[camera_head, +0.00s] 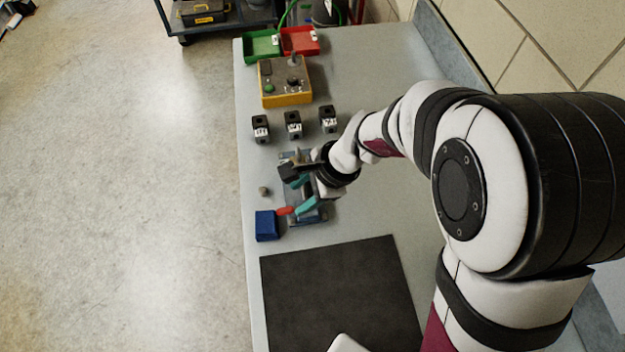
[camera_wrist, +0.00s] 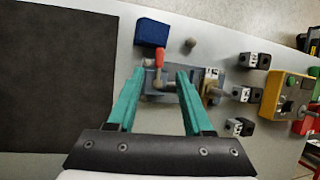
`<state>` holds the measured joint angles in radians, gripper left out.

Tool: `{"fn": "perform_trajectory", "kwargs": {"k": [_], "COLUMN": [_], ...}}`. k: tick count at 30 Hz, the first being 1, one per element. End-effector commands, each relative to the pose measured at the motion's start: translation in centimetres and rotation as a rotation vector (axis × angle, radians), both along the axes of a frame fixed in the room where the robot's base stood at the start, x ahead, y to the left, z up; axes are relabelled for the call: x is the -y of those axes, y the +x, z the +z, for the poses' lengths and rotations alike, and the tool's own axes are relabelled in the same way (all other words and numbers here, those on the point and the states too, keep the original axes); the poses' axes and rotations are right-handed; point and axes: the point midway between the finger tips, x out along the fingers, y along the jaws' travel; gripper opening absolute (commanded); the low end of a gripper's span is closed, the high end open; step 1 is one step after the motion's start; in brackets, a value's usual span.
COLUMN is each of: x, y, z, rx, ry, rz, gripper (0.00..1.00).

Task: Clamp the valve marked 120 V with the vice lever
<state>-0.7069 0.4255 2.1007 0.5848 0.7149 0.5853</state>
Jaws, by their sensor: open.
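The vice (camera_wrist: 152,88) is a grey-blue fixture on the bench, with a red-handled lever (camera_wrist: 160,58). In the head view the red lever (camera_head: 285,211) shows at the vice's left side. A block with a pale label and brass-coloured parts (camera_wrist: 211,82) sits at the vice's right end in the wrist view; its marking is unreadable. Three black valves with white labels stand in a row, one of them the middle valve (camera_head: 293,124); I cannot read which says 120 V. My gripper (camera_wrist: 160,72) is open, its teal fingers either side of the lever in the picture; contact cannot be told.
A blue block (camera_head: 267,225) and a small brown knob (camera_head: 263,191) are beside the vice. A yellow control box (camera_head: 286,82), a green bin (camera_head: 261,46) and a red bin (camera_head: 300,41) stand farther back. A dark mat (camera_head: 338,295) covers the clear near bench.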

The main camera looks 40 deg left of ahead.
Motion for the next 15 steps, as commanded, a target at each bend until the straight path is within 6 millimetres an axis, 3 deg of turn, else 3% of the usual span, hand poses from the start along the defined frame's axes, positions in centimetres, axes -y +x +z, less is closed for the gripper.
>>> {"fn": "perform_trajectory", "kwargs": {"k": [3,6,10,15], "x": [1.3,2.2,2.9,3.1], "y": [0.7,1.0,1.2,1.2], "z": [3.3,5.3,6.7,7.1], "rx": [0.005,0.003,0.000,-0.001], "ry": [0.004,0.002,0.000,-0.001], "rz": [-0.002,-0.001,0.000,0.000], "gripper": [0.51,0.51,0.51,0.51]}}
